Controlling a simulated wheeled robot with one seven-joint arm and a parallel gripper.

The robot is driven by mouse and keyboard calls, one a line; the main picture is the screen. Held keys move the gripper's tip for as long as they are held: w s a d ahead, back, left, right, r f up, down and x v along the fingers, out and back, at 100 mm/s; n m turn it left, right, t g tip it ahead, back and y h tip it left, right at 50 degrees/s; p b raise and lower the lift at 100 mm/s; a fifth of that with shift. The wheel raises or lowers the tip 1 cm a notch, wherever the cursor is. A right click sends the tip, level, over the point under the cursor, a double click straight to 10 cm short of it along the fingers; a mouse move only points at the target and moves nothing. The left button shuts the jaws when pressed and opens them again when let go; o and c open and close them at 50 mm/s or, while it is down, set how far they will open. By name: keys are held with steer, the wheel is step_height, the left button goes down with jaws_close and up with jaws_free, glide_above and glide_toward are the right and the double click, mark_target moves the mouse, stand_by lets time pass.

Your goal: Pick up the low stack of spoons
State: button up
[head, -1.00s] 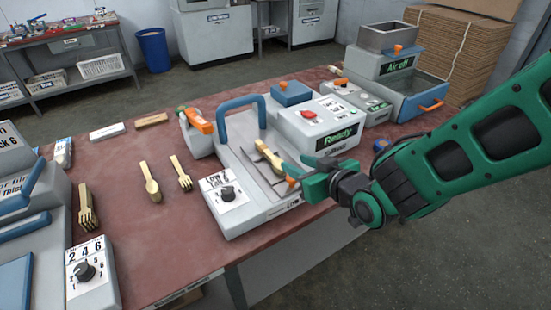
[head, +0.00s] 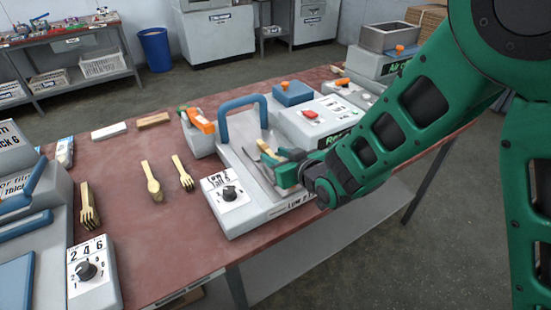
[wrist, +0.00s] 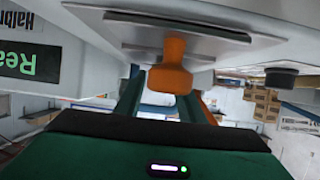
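A pale wooden utensil or small stack (head: 268,152) lies on the middle press (head: 238,190), partly hidden by my gripper; I cannot tell how many pieces it has. A wooden spoon, or low stack of spoons (head: 152,182), lies on the red table to the left of the press. My gripper (head: 284,172) is over the front right side of the middle press. In the wrist view its two fingers (wrist: 158,105) are apart, with an orange knob (wrist: 172,68) close in front of them. I see no spoon between the fingers.
A wooden fork (head: 183,173) lies right of the spoon, and a taller fork stack (head: 88,207) left. A blue handle (head: 242,103) arches over the press. A left machine (head: 30,215) and white and brown blocks (head: 152,120) stand around clear table (head: 135,245).

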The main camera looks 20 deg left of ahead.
steer(key=shift+w+a+f, duration=0.25)
steer(key=shift+w+a, duration=0.15)
steer(key=shift+a, duration=0.1)
steer(key=shift+c, duration=0.5)
jaws_close()
